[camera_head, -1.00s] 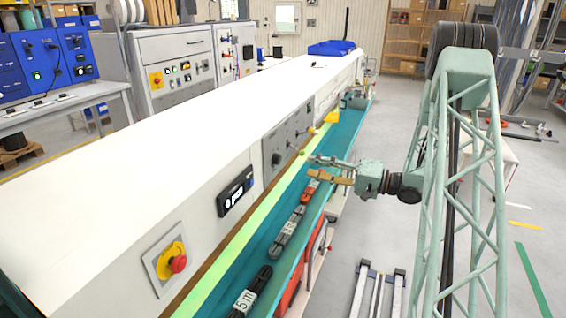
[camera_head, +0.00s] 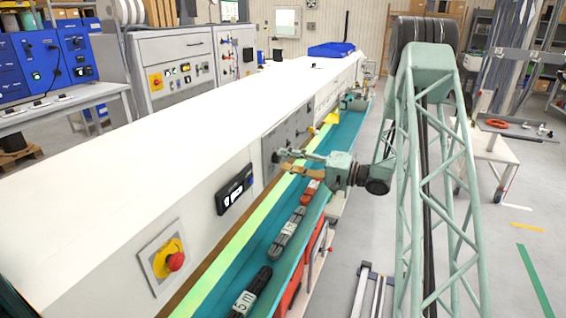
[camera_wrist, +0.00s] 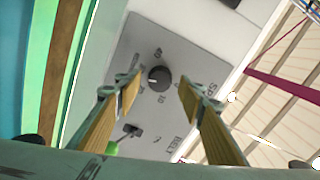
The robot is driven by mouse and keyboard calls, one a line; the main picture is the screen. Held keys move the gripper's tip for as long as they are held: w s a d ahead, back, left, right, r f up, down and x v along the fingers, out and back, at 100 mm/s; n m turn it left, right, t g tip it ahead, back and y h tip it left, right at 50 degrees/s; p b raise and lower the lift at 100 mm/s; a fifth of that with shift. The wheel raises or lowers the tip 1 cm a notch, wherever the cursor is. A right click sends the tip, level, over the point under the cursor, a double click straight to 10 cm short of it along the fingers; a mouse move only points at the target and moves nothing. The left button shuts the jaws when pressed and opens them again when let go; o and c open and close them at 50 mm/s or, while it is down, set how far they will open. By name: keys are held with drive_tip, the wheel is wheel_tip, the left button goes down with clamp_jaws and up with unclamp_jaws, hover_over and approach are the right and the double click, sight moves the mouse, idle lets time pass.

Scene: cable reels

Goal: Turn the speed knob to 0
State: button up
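The speed knob (camera_wrist: 159,76) is a round black dial with a small white mark on its left side in the wrist view. It sits on a grey panel (camera_wrist: 200,62) with printed numbers around it, too small to read surely, and "SPEED"-like lettering to the right. My gripper (camera_wrist: 158,93) is open, with one wooden-padded finger on each side of the knob in that view. No contact with the knob shows. In the head view my gripper (camera_head: 280,160) is at the panel on the machine's side. The knob is hidden there.
A small lever with a green ball (camera_wrist: 112,148) is on the same panel, near the left finger. A teal trough (camera_head: 250,262) with dark cable bundles (camera_head: 288,232) runs below the arm. A red emergency button (camera_head: 176,262) and a black display (camera_head: 235,188) are on the machine's side.

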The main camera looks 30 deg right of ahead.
drive_tip(key=shift+x, duration=0.9)
drive_tip(key=shift+c, duration=0.3)
drive_tip(key=c, duration=0.8)
